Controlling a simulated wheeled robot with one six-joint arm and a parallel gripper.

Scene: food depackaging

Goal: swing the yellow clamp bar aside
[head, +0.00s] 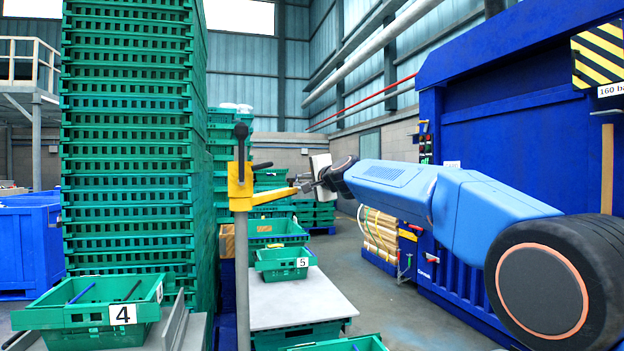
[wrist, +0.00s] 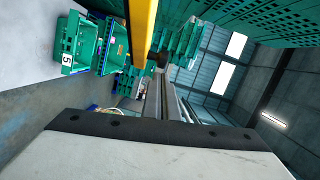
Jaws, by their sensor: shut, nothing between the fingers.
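The yellow clamp bar (head: 276,195) sticks out to the right from a yellow bracket on a grey upright post (head: 242,285), in front of the tall crate stack. A black lever handle (head: 241,134) stands on top of the bracket. My gripper (head: 306,183) is at the bar's right end, with its fingertips close to the tip. In the wrist view the yellow bar (wrist: 142,30) runs down from the top edge towards my closed fingers (wrist: 165,98). My fingers are shut with nothing between them. I cannot tell whether they touch the bar.
A tall stack of green crates (head: 125,150) stands left of the post. Crate 5 (head: 283,262) sits on a grey table (head: 297,297) behind the post. Crate 4 (head: 90,308) is at the front left. A large blue machine (head: 510,120) stands at the right. Open floor (head: 395,315) lies between.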

